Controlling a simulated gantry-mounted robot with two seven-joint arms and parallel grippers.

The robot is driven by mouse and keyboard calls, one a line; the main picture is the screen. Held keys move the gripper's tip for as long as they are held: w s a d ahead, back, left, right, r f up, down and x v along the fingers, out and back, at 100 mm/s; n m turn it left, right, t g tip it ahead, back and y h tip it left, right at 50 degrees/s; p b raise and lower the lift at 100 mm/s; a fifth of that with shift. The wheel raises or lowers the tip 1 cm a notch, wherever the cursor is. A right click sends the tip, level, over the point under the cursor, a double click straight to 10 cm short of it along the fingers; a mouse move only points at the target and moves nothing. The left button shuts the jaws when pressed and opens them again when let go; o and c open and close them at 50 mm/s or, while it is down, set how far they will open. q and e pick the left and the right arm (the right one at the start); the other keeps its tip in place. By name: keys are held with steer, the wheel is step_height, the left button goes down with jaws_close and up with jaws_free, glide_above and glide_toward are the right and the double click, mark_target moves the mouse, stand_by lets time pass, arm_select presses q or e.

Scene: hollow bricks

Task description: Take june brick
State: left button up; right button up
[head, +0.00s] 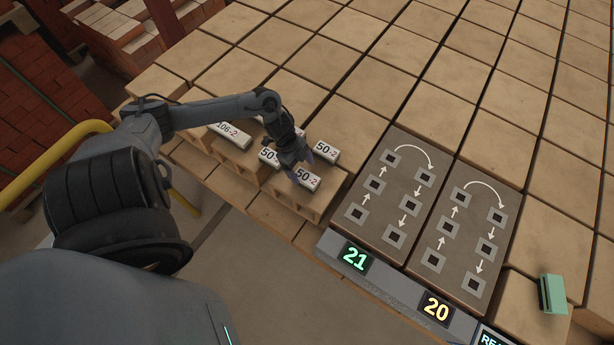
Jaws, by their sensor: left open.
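Several small white bricks with black number labels lie on the wooden blocks around my left gripper (301,166). One marked 50-2 (308,180) is just below the gripper in the picture. Another 50-2 brick (326,152) is to its right, and a third brick marked 50 (267,156) is to its left, partly hidden by the gripper. A brick marked 106-2 (228,130) lies farther left behind my arm. No label reading june is legible. My left gripper is open, pointing down close above the front 50-2 brick; I cannot tell whether it touches. My right gripper is not in view.
A green block (552,294) stands at far right. A yellow rail (48,160) and red brick stacks (40,105) are left.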

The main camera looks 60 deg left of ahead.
mark_target(306, 177)
arm_select(q)
steer(key=x, duration=0.4)
steer(key=shift+s+d, duration=0.1)
steer(key=shift+d, duration=0.3)
steer(key=shift+d+f, duration=0.2)
steer(key=shift+f, duration=0.35)
steer(key=c, duration=1.2)
steer(key=shift+c, duration=0.8)
steer(key=shift+r, duration=0.2)
